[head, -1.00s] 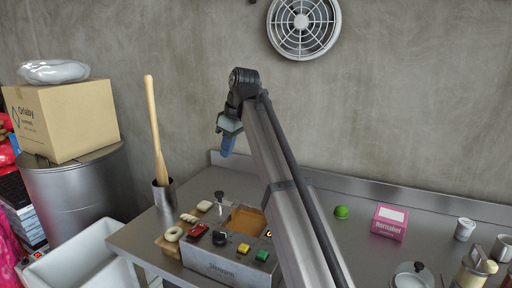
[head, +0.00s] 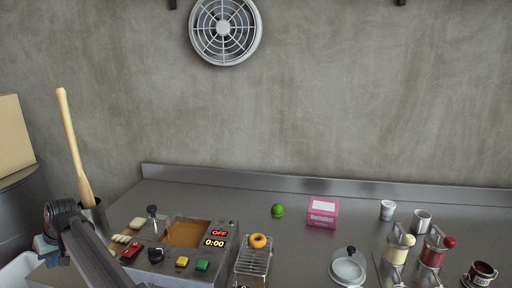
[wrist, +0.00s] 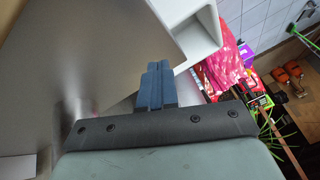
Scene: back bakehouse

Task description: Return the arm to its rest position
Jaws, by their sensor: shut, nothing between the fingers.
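My gripper (head: 42,246) is at the lower left of the head view, low beside the left end of the steel table (head: 300,250). In the wrist view its two blue fingers (wrist: 157,84) are together with nothing between them. My arm comes up from the bottom edge of the head view, left of the fryer. The wrist view looks past the fingers to a white bin (wrist: 205,40) and the floor side.
The fryer (head: 203,265) reads OFF and 0:00, with pale dough pieces left of it. A doughnut (head: 258,241) sits on a wire rack. A green ball (head: 278,210), pink box (head: 322,212) and dispensers stand rightward. A wooden bat (head: 73,145) stands close behind my gripper.

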